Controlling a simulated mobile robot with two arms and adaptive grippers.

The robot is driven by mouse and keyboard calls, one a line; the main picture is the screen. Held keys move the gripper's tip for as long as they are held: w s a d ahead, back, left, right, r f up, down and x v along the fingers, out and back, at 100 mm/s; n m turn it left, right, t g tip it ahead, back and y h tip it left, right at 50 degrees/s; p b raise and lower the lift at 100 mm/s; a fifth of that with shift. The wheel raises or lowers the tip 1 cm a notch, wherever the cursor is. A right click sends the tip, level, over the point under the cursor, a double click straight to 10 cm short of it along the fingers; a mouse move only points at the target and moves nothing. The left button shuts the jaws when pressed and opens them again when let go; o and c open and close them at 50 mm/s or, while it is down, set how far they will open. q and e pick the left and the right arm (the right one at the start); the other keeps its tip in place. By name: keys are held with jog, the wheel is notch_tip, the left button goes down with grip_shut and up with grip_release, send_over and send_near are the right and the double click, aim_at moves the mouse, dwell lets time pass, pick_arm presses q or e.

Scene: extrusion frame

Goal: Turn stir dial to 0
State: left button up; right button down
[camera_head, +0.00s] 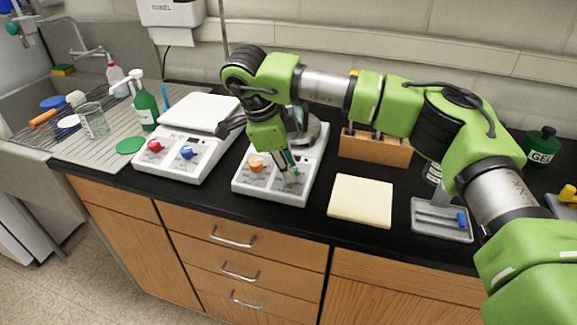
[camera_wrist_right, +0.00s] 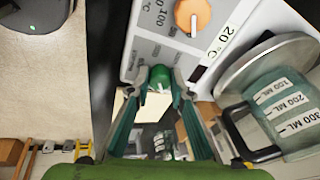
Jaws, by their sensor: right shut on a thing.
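A white hotplate (camera_head: 242,183) stands mid-counter with an orange dial (camera_head: 256,162) on its front panel. In the right wrist view the orange dial (camera_wrist_right: 192,15) shows beside a "20 °C" label. A green dial (camera_wrist_right: 160,76) with a white mark sits on the same panel; I take it as the stir dial. My right gripper (camera_wrist_right: 160,92) is shut on the green dial, one finger on each side. In the head view this gripper (camera_head: 289,176) reaches down to the panel and mostly hides the green dial. My left gripper is not in view.
A graduated beaker (camera_wrist_right: 285,112) stands on the hotplate's round plate (camera_wrist_right: 240,68), close to the right gripper. A second device (camera_head: 174,168) with red and blue dials stands left. A cream pad (camera_head: 360,201) and a grey holder (camera_head: 440,219) lie right. Bare black counter runs along the front.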

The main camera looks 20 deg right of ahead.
jog(key=c, duration=1.8)
grip_release()
jog(key=v, duration=1.2)
jog(key=shift+a, duration=0.1)
